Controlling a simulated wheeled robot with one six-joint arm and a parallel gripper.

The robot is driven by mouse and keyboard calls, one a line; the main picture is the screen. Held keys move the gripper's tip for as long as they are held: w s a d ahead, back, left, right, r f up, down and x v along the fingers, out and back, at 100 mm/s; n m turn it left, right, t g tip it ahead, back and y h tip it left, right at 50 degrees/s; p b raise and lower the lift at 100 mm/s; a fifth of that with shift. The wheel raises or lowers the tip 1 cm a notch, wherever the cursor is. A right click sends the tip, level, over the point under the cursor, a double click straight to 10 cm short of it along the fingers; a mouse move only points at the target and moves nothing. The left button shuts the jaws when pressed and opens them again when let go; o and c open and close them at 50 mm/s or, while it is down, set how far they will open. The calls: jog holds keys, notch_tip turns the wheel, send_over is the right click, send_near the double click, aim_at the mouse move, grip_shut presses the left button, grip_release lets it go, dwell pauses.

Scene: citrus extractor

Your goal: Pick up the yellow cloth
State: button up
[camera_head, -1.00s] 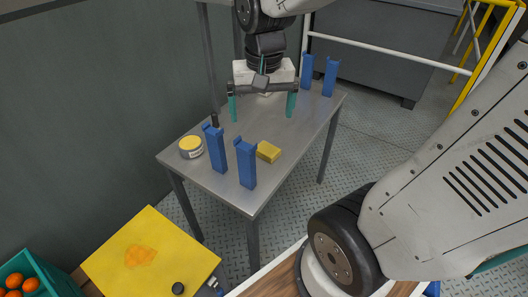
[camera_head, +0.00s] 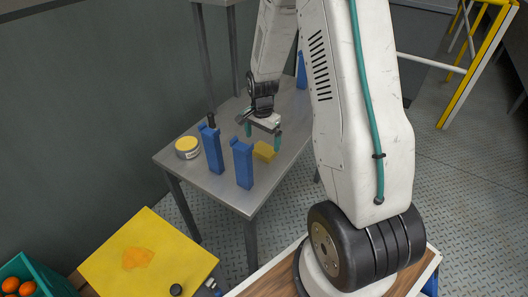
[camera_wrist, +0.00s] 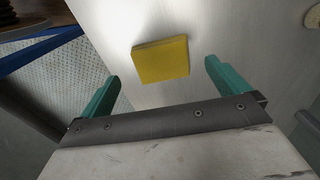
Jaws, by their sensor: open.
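The yellow cloth (camera_head: 264,151) is a small folded block lying on the grey metal table, just right of the front blue posts. In the wrist view the cloth (camera_wrist: 160,59) lies beyond the fingertips, roughly between their lines. My gripper (camera_head: 263,137) is above the table by the cloth, with its teal fingers apart and nothing between them. In the wrist view the open fingers of my gripper (camera_wrist: 161,78) stand on either side of the cloth's width, apart from it. My arm partly hides the table's right side.
Two blue posts (camera_head: 243,163) (camera_head: 212,149) stand close left of the cloth on the table (camera_head: 225,187). Another blue post (camera_head: 302,71) stands at the far end.

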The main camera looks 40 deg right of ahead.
aim_at(262, 150)
notch_tip(262, 150, down, 6)
jog(key=shift+w+d+r, duration=0.1)
jog(key=shift+w+r, duration=0.05)
jog(key=shift+r, duration=0.05)
jog(key=c, duration=0.9)
notch_tip(262, 150, up, 10)
